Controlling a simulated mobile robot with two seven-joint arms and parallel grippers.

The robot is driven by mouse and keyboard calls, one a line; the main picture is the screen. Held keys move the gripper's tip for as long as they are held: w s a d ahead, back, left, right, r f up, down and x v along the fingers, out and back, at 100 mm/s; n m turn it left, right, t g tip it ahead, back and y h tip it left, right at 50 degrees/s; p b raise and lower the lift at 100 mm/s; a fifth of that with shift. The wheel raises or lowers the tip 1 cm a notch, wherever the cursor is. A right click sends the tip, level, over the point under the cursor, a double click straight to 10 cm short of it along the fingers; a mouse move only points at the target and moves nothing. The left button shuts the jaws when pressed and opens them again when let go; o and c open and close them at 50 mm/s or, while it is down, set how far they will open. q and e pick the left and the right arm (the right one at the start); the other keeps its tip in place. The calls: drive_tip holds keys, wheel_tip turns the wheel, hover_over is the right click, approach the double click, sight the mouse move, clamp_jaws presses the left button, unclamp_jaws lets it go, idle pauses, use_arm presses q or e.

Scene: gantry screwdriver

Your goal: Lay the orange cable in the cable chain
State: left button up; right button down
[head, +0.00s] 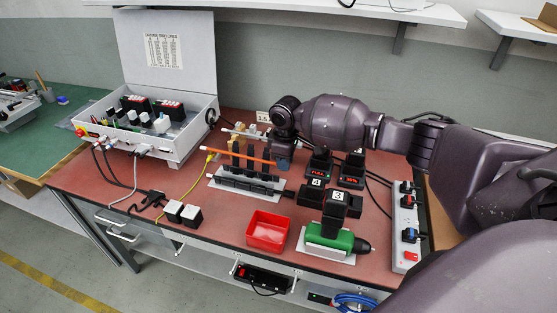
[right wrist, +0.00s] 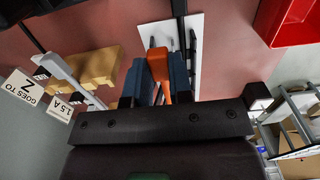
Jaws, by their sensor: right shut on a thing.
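The orange cable (head: 240,154) runs like a straight bar above the black cable chain (head: 245,184), apart from it in the head view. The chain lies on a white plate (head: 216,182) on the red bench. My right gripper (head: 281,163) is at the cable's right end, above and behind the chain's right part. In the right wrist view the orange cable (right wrist: 160,68) sits between the blue-grey fingers (right wrist: 160,82), which are shut on it. The white plate (right wrist: 190,28) shows beyond the fingertips. My left gripper is not in view.
A red tray (head: 267,231) and a green screwdriver (head: 329,240) stand in front. An open control box (head: 150,125) is at the left. Tan blocks (right wrist: 95,68) are beside the gripper. A power strip (head: 405,230) lies on the right edge.

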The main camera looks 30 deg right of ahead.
drive_tip(key=shift+f, duration=0.55)
drive_tip(key=shift+f+b, duration=0.75)
drive_tip(key=shift+d+f+b, duration=0.1)
drive_tip(key=shift+f+b, duration=0.4)
drive_tip(key=shift+f, duration=0.95)
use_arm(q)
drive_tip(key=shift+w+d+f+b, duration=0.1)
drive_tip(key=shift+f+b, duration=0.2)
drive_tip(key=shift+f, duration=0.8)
use_arm(e)
drive_tip(key=shift+f, duration=0.4)
drive_tip(key=c, duration=0.9)
unclamp_jaws()
drive_tip(key=shift+c, duration=0.2)
